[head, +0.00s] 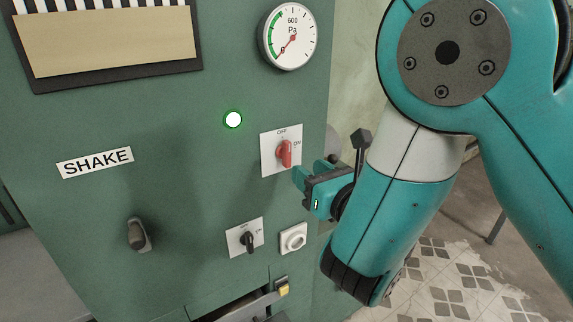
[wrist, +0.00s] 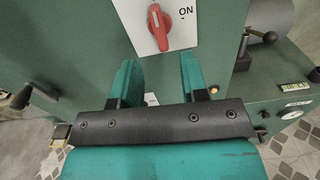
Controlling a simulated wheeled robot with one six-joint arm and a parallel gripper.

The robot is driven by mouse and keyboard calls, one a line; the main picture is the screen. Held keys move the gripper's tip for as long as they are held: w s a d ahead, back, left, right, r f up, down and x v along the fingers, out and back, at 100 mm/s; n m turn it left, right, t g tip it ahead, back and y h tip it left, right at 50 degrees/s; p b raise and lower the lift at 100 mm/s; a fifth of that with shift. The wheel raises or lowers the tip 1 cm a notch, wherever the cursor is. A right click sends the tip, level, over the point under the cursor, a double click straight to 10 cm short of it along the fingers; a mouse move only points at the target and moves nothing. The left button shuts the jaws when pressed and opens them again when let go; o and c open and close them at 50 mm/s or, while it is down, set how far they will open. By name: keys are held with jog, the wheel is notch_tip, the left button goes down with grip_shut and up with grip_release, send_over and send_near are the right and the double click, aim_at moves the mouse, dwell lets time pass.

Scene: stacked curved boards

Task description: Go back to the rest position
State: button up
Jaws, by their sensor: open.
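My gripper (head: 299,179) is in front of the green machine panel, just below and right of the red rotary switch (head: 285,153). In the wrist view my gripper (wrist: 161,75) shows two teal fingers spread apart with nothing between them. The red switch also shows in the wrist view (wrist: 157,27), beyond the fingertips, on a white plate marked ON. The fingers look apart from the switch. My teal arm fills the right side of the head view.
A yellow-tipped lever (head: 282,289) sticks out low. Tiled floor is at lower right.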

jog(key=shift+s, duration=0.1)
jog(key=w+d+r+m+t+h, duration=0.25)
jog(key=d+m+h, duration=0.45)
jog(key=d+m, duration=0.4)
jog(key=s+d+f+m+g+h, duration=0.4)
jog(key=d+m+g, duration=0.25)
jog(key=m, duration=1.05)
jog(key=s+a+r+m+g+y, duration=0.1)
jog(key=s+m+g, duration=0.1)
jog(key=s, duration=0.5)
jog(key=s+a+r+m+g+y, duration=0.1)
jog(key=s+a+m+g+y, duration=0.1)
jog(key=s+g, duration=0.3)
jog(key=s+a+r+m+g+y, duration=0.1)
jog(key=s+a+m+g+y, duration=0.1)
jog(key=s, duration=0.8)
jog(key=shift+s+a+r+m+g, duration=0.2)
jog(key=shift+s+m+g, duration=0.3)
jog(key=shift+g, duration=0.5)
jog(key=shift+w, duration=0.15)
